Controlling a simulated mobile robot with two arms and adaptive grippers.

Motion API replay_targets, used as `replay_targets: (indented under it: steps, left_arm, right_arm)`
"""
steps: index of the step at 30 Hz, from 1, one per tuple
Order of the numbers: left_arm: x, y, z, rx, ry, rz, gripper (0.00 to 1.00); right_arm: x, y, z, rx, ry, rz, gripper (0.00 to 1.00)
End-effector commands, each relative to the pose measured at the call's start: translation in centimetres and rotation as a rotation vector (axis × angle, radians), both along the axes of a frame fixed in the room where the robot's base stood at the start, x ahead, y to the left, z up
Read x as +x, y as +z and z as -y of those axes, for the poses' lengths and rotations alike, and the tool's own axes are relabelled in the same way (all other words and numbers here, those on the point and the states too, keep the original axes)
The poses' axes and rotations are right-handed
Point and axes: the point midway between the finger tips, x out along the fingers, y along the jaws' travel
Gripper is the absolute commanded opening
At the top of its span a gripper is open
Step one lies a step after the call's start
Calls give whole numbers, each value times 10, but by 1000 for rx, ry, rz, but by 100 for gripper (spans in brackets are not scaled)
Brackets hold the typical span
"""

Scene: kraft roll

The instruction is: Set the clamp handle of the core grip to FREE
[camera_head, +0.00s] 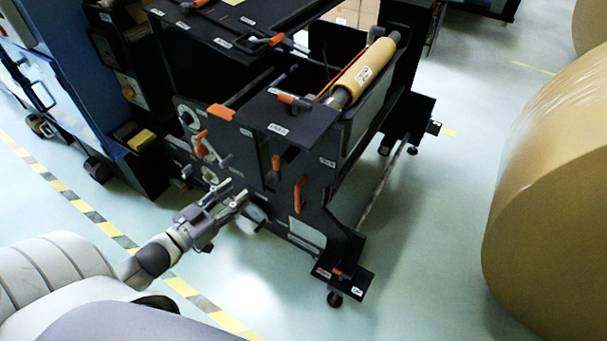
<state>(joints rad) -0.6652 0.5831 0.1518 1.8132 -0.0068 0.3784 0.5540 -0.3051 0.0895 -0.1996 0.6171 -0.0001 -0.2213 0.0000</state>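The dark machine (335,165) carries several orange-tipped handles with small white labels too small to read, so I cannot tell for sure which one is the clamp handle of the core grip. An orange handle (201,145) sits on the machine's left side, and an upright orange handle (299,195) is on its front face. My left gripper (235,194) is just in front of the machine's lower left part, below the first handle. Its fingers look apart, with nothing seen between them. A pale round part (254,216) is close beside it; I cannot tell whether they touch. My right gripper is out of view.
A small kraft roll (364,70) lies on a shaft at the machine's top right. A huge wrapped roll (550,200) stands on the floor at right. A blue cabinet (75,75) is at left. Open floor (430,240) lies between machine and large roll.

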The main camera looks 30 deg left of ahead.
Motion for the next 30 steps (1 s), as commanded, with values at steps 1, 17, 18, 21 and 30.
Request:
replay_targets:
  steps: [1,17,18,21,30]
  left_arm:
    - [0,12,5,-5,-23,24,38]
    - [49,33,26,-18,-54,64,38]
    - [55,33,28,-18,-54,63,38]
    - [69,32,32,-19,-54,63,38]
    - [100,31,41,-18,-53,60,38]
  right_arm:
    - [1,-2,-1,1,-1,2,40]
    - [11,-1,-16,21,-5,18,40]
    - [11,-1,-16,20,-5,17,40]
    - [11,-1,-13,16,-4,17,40]
    - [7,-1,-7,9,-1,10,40]
